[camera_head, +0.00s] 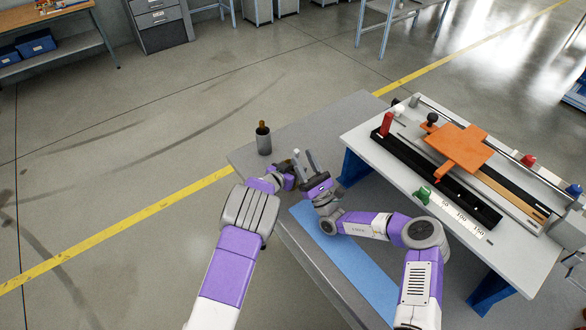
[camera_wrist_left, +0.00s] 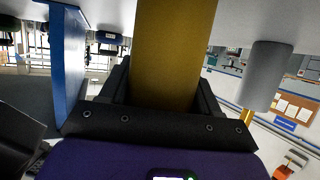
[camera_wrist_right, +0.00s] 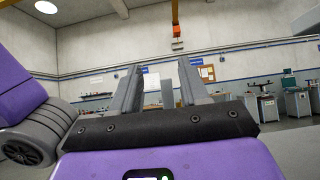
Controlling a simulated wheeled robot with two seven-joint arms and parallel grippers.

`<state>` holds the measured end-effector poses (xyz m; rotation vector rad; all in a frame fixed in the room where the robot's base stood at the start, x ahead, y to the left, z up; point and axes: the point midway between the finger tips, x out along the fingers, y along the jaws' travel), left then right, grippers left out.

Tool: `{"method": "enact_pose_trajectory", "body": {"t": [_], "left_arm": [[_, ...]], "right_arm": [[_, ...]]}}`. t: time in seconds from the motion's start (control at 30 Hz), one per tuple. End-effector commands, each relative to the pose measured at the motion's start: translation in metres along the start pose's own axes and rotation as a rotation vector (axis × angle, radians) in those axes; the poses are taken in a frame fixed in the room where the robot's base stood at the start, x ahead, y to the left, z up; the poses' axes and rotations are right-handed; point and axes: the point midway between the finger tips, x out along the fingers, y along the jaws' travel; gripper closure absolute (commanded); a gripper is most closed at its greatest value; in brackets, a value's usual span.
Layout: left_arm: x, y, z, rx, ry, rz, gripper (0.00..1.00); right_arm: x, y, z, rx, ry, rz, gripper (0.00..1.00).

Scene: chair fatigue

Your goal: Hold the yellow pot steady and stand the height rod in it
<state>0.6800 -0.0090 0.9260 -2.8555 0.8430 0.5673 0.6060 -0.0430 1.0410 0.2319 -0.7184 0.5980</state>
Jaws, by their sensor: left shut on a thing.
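The yellow pot (camera_wrist_left: 172,55) fills the middle of the left wrist view, between the fingers of my left gripper (camera_wrist_left: 165,90), which is shut on it. In the head view my left gripper (camera_head: 285,177) is at the table's near edge, and I cannot make out the pot there. My right gripper (camera_head: 303,157) is just right of it, fingers pointing up and away in the picture. In the right wrist view its fingers (camera_wrist_right: 155,88) stand apart.
A grey cylinder with a brown-topped item (camera_head: 263,140) stands at the table's left corner. A white bench fixture (camera_head: 385,150) with an orange plate (camera_head: 460,148) and coloured knobs stands at right. A blue strip (camera_head: 345,265) lies on the table under my right arm.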

Motion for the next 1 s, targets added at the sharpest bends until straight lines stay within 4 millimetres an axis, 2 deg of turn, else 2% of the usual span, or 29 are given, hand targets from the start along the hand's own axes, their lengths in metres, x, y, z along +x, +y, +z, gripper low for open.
{"method": "enact_pose_trajectory", "body": {"t": [0.37,0.8,1.0], "left_arm": [[0.0,0.0,-0.001,0.0,0.001,0.0,0.71],[0.0,0.0,-0.001,0.0,0.001,0.0,0.71],[0.0,0.0,-0.001,0.0,0.001,0.0,0.71]], "right_arm": [[0.004,0.0,0.005,0.0,0.0,0.0,0.54],[0.056,0.0,0.062,-0.001,-0.001,0.001,0.54],[0.067,0.0,0.073,0.0,0.001,0.0,0.54]]}}
